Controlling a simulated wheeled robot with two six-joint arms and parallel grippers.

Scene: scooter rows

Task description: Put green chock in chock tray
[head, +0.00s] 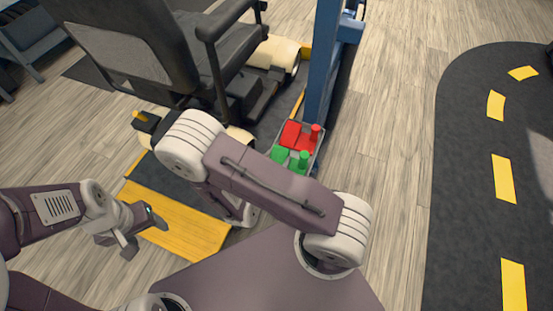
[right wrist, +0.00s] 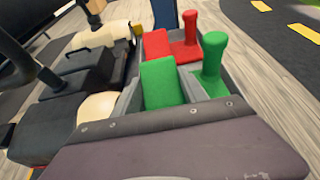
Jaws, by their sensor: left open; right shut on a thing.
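The grey chock tray (head: 319,146) stands beside the scooter, at the foot of a blue post. The red chock (head: 292,133) sits in its far part. The green chock (head: 280,156), a block with an upright knob, is at the near part, low in the tray; it is large in the right wrist view (right wrist: 163,82). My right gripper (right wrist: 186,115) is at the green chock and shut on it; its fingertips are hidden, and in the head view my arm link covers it. My left gripper (head: 143,232) is open and empty over the yellow ramp.
The black scooter seat (head: 130,45) and its base fill the upper left. The blue post (head: 325,60) rises just behind the tray. A yellow ramp (head: 180,220) lies at front left. The wooden floor right of the tray is clear, up to a dark lane with yellow dashes (head: 503,178).

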